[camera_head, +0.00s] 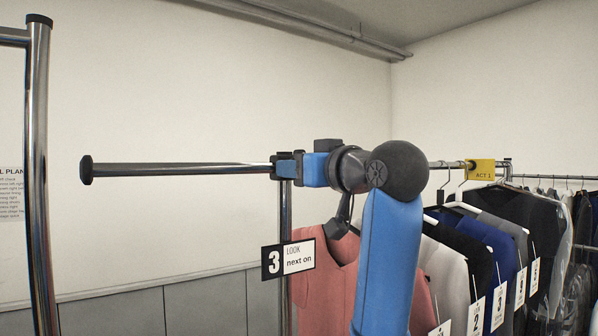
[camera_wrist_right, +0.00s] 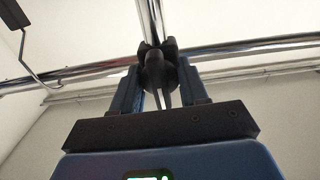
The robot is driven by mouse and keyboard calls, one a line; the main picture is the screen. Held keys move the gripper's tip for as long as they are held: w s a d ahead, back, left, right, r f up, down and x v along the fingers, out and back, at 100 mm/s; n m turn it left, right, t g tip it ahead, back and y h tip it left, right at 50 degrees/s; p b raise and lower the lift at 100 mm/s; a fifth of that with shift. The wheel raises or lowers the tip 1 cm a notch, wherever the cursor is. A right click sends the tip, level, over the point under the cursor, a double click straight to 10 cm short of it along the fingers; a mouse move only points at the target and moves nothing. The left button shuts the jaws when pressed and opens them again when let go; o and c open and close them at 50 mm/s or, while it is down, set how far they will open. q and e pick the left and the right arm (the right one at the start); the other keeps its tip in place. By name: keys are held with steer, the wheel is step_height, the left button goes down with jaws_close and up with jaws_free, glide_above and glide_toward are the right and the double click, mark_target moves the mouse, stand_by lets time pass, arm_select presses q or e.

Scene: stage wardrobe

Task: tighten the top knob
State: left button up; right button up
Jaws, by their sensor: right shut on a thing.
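The black top knob (camera_wrist_right: 158,72) shows in the right wrist view, at the joint where the chrome post meets the horizontal chrome rail. My right gripper (camera_head: 283,166) is at this joint in the head view, reaching in from the right. In the right wrist view its two blue fingers (camera_wrist_right: 159,88) stand on either side of the knob and are shut on it. In the head view the knob is hidden by the gripper. How far the knob is turned cannot be told. My left gripper is in neither view.
The rail (camera_head: 180,169) ends in a black cap at left. A pink garment (camera_head: 318,262) and a sign reading "3 LOOK next on" (camera_head: 288,259) hang below my right arm. Several tagged garments (camera_head: 500,245) crowd the right. Another chrome post (camera_head: 38,170) stands at far left.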

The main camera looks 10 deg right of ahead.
steer(key=shift+f, duration=0.25)
steer(key=o, duration=1)
steer(key=shift+s+r, duration=0.1)
steer(key=shift+r, duration=0.1)
steer(key=shift+o, duration=0.2)
steer(key=shift+s+d, duration=0.1)
steer(key=shift+s+d+b, duration=0.1)
steer(key=shift+s+b, duration=0.1)
steer(key=shift+b, duration=0.1)
steer(key=b+v, duration=0.4)
steer(key=v, duration=0.6)
